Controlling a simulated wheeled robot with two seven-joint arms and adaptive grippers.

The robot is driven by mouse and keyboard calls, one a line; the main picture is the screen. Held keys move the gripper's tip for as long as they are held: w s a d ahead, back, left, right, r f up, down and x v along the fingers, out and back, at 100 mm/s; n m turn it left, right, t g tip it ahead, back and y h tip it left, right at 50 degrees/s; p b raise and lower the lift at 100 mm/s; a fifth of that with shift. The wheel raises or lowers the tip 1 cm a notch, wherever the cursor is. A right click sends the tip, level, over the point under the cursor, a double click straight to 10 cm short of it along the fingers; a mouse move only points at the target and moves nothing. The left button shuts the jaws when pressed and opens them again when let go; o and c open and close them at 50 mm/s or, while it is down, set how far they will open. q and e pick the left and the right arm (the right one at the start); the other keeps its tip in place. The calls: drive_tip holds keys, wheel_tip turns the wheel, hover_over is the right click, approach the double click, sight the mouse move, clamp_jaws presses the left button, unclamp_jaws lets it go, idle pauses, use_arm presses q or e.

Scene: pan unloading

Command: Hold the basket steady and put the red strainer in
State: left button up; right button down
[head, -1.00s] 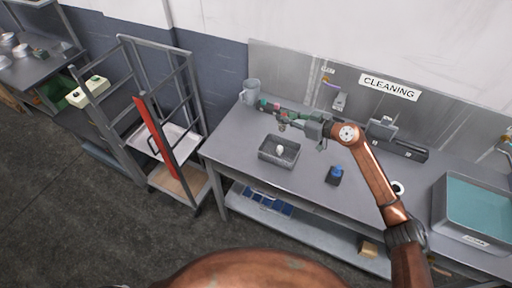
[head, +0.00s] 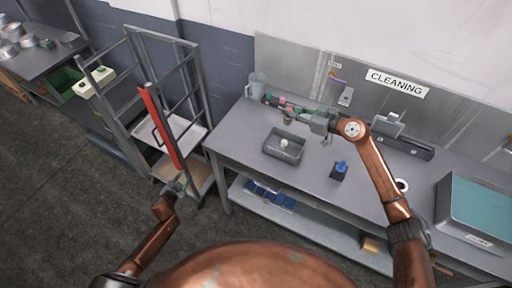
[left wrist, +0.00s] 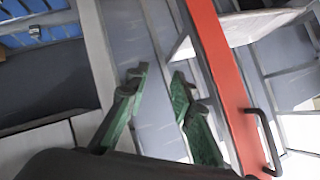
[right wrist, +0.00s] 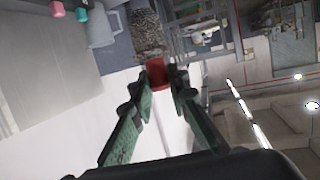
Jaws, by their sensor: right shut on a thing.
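A grey basket (head: 271,152) with a small white object inside stands on the metal table. My right gripper (head: 290,117) is above the table, just behind the basket. In the right wrist view, its fingers (right wrist: 160,80) are shut on the red strainer (right wrist: 156,72), of which a short red part shows at the fingertips. A grainy, mesh-like patch (right wrist: 150,32) lies beyond it; I cannot tell if it belongs to the strainer. My left gripper (head: 178,186) is low, left of the table and near the rack. Its fingers (left wrist: 160,78) are apart and empty.
A wheeled rack (head: 192,98) with a red panel (head: 160,130) stands close to my left gripper. The table left of the basket is clear.

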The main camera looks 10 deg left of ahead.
use_arm(q)
drive_tip(key=w+d+r+m+t+h, duration=0.1)
drive_tip(key=w+d+r, duration=0.2)
drive_tip(key=d+r, duration=0.35)
drive_tip(key=w+d+r+t+h, duration=0.1)
drive_tip(key=w+d+r, duration=0.2)
drive_tip(key=r, duration=0.7)
drive_tip(key=w+d+r+m+t+h, duration=0.1)
drive_tip(key=w+d+r+t, duration=0.15)
drive_tip(key=d+r, duration=0.4)
drive_tip(key=n+g+h, duration=0.2)
drive_tip(key=n+g, duration=0.1)
drive_tip(key=n, duration=0.2)
approach(266, 138)
drive_tip(key=shift+w+a+r, duration=0.15)
drive_tip(key=shift+r, duration=0.15)
drive_tip(key=shift+w+d+f, duration=0.15)
drive_tip(key=shift+d, duration=0.05)
drive_tip(key=x, duration=1.1)
drive_tip(key=shift+w+f, duration=0.15)
drive_tip(key=shift+f, duration=0.05)
drive_tip(key=shift+c, duration=0.2)
clamp_jaws()
